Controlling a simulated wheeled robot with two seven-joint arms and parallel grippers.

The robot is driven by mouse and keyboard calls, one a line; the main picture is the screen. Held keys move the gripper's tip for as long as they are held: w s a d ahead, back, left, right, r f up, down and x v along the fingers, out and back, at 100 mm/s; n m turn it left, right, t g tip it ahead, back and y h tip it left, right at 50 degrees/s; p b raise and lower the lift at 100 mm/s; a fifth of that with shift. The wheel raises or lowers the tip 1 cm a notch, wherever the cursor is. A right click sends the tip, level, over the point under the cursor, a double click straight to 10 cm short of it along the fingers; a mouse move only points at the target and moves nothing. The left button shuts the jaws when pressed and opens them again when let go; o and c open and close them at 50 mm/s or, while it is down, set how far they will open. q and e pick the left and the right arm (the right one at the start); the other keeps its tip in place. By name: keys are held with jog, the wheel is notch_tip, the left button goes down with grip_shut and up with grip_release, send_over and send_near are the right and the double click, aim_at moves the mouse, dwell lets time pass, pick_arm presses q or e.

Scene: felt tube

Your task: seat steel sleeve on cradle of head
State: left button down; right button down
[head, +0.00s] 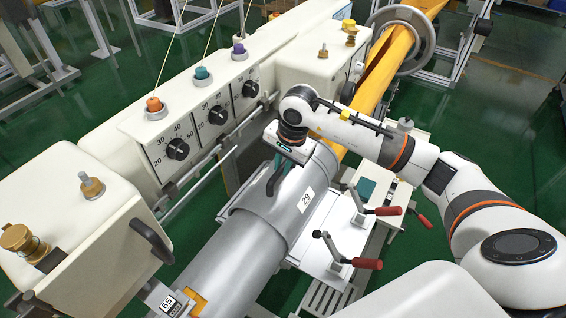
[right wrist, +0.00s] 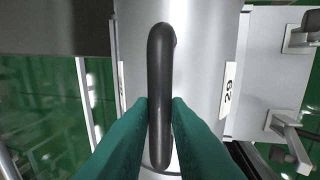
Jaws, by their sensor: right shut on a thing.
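The grey steel sleeve (head: 285,208), labelled 29, has a black handle on top. My right gripper (head: 277,172) is shut on this handle from above; the teal fingers press both sides of the handle (right wrist: 160,85) in the right wrist view. The sleeve lies in line with a long grey cylinder (head: 225,262) at its lower left. A white plate (head: 345,238) with red-handled clamps lies beside and below the sleeve. The sleeve hides its own underside and whatever bears it, so I cannot tell whether it rests or hangs. My left gripper is out of view.
A cream machine housing (head: 130,125) with black dials and coloured knobs runs along the left. Red-handled toggle clamps (head: 366,263) stand up right of the sleeve. A yellow tube (head: 385,65) and a handwheel (head: 425,35) are behind. Green floor is open at right.

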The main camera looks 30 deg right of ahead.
jog(key=shift+f+b, duration=0.15)
jog(key=shift+b, duration=0.3)
dwell(1.1)
jog(key=c, duration=1.3)
grip_release()
jog(key=shift+f, duration=0.1)
notch_tip(320, 180, up, 12)
jog(key=s+d+b, duration=0.1)
jog(key=s+b, duration=0.1)
jog(key=b, duration=0.1)
